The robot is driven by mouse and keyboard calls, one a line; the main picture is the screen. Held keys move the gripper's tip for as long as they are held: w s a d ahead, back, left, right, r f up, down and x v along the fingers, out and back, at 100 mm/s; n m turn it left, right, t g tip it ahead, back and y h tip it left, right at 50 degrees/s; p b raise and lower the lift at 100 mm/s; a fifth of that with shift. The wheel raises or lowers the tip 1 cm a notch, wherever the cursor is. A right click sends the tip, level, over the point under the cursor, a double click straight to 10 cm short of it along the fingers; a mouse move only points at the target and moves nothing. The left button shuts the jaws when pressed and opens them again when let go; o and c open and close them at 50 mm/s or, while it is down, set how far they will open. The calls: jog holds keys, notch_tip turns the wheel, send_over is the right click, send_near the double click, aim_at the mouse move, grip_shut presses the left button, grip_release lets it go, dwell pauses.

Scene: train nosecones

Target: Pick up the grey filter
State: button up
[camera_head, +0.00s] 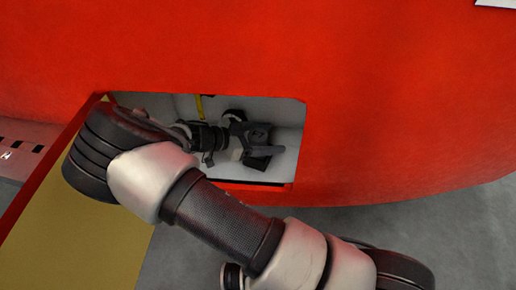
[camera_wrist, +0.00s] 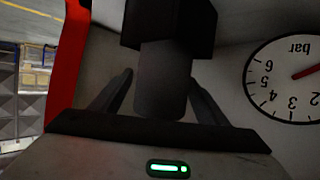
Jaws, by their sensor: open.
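In the wrist view, the grey filter (camera_wrist: 162,80) is a dark grey cylinder with a rounded end, below a black block (camera_wrist: 170,22) in the picture. My gripper (camera_wrist: 162,78) is open, with one finger on each side of the filter. Gaps show between the fingers and the filter; I cannot tell the depth between them. In the head view, my arm reaches into the opening in the red nosecone. Dark parts crowd together there, and I cannot make out the filter clearly among them.
A round white pressure gauge (camera_wrist: 291,80) with a red needle sits close on the right in the wrist view. The red nosecone shell (camera_head: 400,90) surrounds the narrow opening. An open hatch panel (camera_head: 75,240), yellowish inside, stands at its left. Grey floor (camera_head: 440,230) shows below.

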jog(key=shift+d, duration=0.1)
jog(key=c, duration=1.2)
jog(key=shift+c, duration=0.4)
jog(key=shift+r, duration=0.1)
